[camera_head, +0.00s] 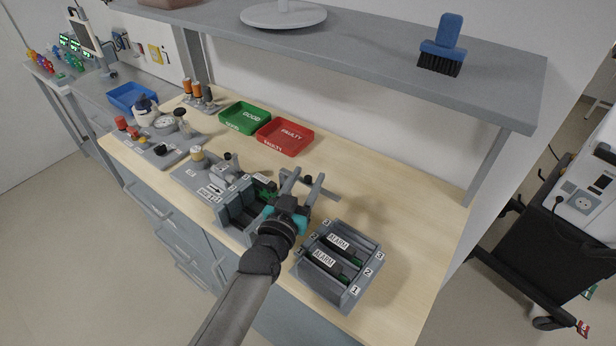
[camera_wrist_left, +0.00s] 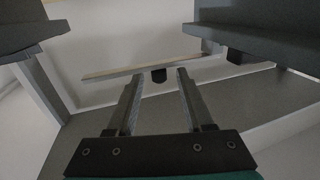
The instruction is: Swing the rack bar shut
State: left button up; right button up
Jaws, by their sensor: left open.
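The rack bar (camera_head: 325,192) is a thin bar with a dark knob (camera_head: 308,180), standing out behind the gap between two racks. The bar also shows in the left wrist view (camera_wrist_left: 110,74), with its knob (camera_wrist_left: 158,75) below it. My left gripper (camera_head: 302,180) is open, and its fingers reach toward the bar. In the left wrist view, the knob appears between the fingertips (camera_wrist_left: 158,76) and slightly beyond them; I cannot tell whether they touch. The left slotted rack (camera_head: 232,212) is partly hidden behind my gripper. Where the bar joins a rack is hidden. My right gripper is not in view.
The right rack (camera_head: 325,290) holds two ALARM modules near the bench's front edge. A green GOOD tray (camera_head: 243,129) and a red FAULTY tray (camera_head: 305,151) stand behind. A shelf (camera_head: 370,45) with a blue brush (camera_head: 444,45) overhangs the back. Bare bench (camera_head: 410,215) lies to the right.

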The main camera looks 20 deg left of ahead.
pick_arm(q)
jog(key=shift+w, duration=0.55)
jog(key=shift+c, duration=0.4)
grip_shut()
dwell(0.7)
